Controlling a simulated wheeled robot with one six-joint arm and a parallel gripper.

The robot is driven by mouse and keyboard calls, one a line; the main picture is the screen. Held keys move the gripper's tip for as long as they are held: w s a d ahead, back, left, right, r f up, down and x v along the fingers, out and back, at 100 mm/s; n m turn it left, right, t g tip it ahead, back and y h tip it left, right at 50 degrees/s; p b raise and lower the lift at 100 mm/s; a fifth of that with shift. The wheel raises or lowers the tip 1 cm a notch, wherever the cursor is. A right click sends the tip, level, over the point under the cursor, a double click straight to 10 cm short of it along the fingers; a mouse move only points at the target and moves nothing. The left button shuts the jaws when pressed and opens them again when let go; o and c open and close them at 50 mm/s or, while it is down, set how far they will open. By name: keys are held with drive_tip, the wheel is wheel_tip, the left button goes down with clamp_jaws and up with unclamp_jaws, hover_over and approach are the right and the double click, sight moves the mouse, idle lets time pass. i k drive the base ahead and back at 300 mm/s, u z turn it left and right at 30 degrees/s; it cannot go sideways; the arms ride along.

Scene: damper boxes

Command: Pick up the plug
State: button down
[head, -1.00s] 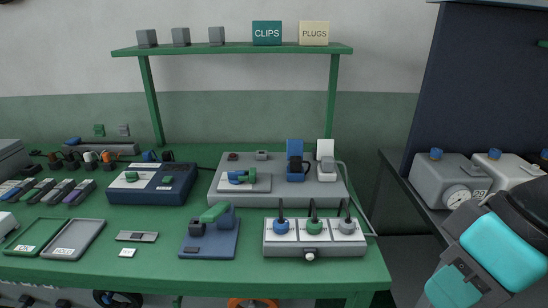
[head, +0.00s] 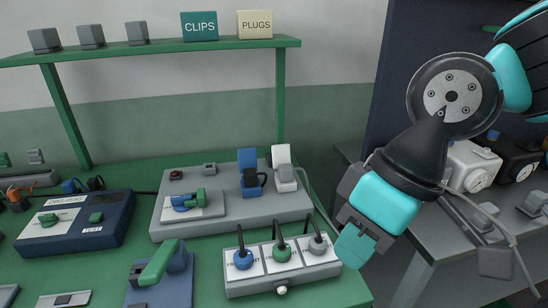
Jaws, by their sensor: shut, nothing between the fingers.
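Several pieces here could be plugs, and I cannot tell which one is meant. A box with white panels (head: 284,287) at the bench front bears a blue round piece (head: 243,259), a green one (head: 281,252) and a grey one (head: 318,246), each with a dark upright stalk or cord. A cream block marked PLUGS (head: 255,24) stands on the shelf. My gripper (head: 354,246) is shut and empty, pointing down just right of the grey piece, apart from it as far as I can tell.
A grey console (head: 230,220) with blue and white upright parts stands behind the box. A dark blue case (head: 75,222) and a blue stand with a green handle (head: 162,270) are to the left. A grey side table (head: 445,225) bears several units.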

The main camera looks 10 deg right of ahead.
sight(285, 171)
drive_tip(key=k, duration=0.5)
drive_tip(key=u, duration=1.8)
drive_tip(key=i, duration=0.6)
drive_tip(key=z, duration=1.75)
drive_tip(key=i, duration=0.5)
drive_tip(key=z, duration=0.05)
